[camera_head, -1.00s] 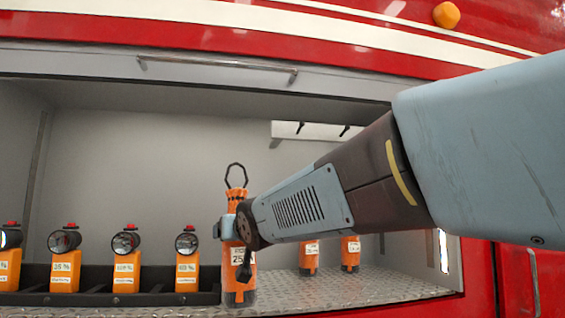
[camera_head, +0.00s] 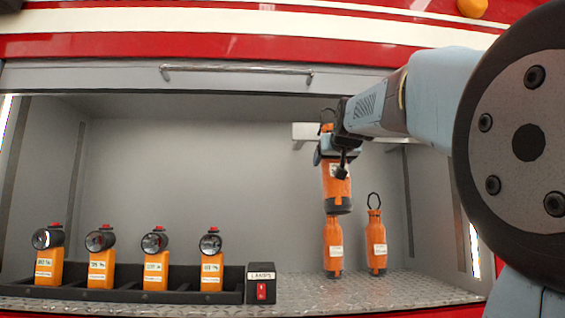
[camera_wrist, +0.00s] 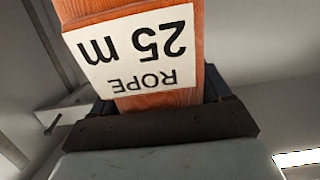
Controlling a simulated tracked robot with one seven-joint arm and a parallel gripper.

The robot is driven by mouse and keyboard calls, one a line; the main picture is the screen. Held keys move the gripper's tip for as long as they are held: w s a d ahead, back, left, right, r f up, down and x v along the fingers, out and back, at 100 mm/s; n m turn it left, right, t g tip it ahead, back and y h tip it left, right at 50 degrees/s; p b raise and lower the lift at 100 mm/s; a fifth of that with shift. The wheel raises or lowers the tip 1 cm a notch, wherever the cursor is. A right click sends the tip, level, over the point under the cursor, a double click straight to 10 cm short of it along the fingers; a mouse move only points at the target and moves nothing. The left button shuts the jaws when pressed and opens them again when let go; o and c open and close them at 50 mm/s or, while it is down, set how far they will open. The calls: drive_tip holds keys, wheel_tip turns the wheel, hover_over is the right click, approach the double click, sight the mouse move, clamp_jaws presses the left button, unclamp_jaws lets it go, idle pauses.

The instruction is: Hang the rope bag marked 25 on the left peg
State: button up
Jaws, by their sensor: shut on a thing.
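My gripper (camera_head: 338,150) is shut on the orange rope bag (camera_head: 337,185), whose white label reads ROPE 25 m upside down in the wrist view (camera_wrist: 140,48). The bag hangs upright, its dark base off the floor, its loop (camera_head: 327,116) at the top beside my wrist. The white peg rail (camera_head: 304,131) on the back wall is largely hidden behind the bag and my arm in the head view. In the wrist view one dark peg (camera_wrist: 52,124) on the white rail shows at the left; which peg it is, I cannot tell. The loop appears off any peg.
Two other orange rope bags stand on the tread-plate floor, one (camera_head: 333,246) below the held bag and one (camera_head: 376,243) to its right. Several orange lamps stand in a black tray (camera_head: 130,297) at the left, beside a black switch box (camera_head: 261,284). A handle bar (camera_head: 236,72) runs above the opening.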

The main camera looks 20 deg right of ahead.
drive_tip(key=x, duration=1.1)
drive_tip(key=shift+w, duration=0.3)
idle(1.8)
drive_tip(key=shift+d+f, duration=0.15)
drive_tip(key=shift+f, duration=0.2)
